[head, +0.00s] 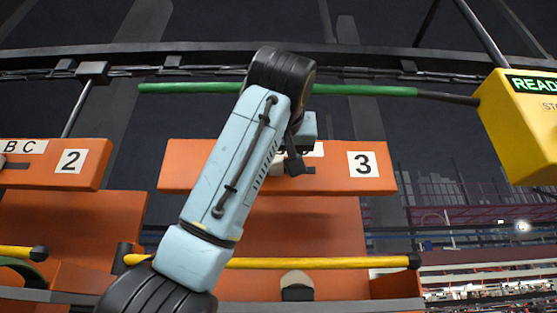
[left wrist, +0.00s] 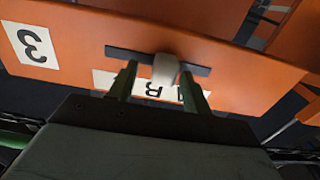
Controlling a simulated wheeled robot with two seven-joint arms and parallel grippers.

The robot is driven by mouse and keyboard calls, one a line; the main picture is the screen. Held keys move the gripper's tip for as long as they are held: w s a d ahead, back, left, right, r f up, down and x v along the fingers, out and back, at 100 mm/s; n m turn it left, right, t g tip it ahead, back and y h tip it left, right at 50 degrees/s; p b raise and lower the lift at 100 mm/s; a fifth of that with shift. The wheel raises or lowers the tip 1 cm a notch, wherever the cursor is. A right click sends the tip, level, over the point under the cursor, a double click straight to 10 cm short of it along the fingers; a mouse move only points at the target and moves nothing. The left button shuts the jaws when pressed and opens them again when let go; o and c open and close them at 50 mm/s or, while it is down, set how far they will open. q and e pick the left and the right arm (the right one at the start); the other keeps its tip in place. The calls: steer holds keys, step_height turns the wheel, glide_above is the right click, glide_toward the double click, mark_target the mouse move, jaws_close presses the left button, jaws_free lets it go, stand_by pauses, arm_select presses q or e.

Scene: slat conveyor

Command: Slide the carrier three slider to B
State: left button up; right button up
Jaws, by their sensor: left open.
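A pale slider knob (left wrist: 165,70) sits in a dark slot (left wrist: 125,53), near the middle of the slot. The white letter strip (left wrist: 150,89) shows a B close to the knob; the other letters are largely hidden by my fingers. My left gripper (left wrist: 158,78) is open, with one finger on each side of the knob; contact is unclear. My right gripper is out of view.
Carrier two (head: 50,175) hangs to the left. A green bar (head: 365,90) runs above and a yellow bar (head: 320,262) runs below in front of carrier three. A yellow box (head: 520,130) with a READY-like display stands at the right.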

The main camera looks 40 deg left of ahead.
arm_select(q)
steer(key=b+v, duration=0.4)
steer(key=v, duration=0.8)
steer(key=shift+s+d, duration=0.15)
steer(key=shift+s, duration=0.1)
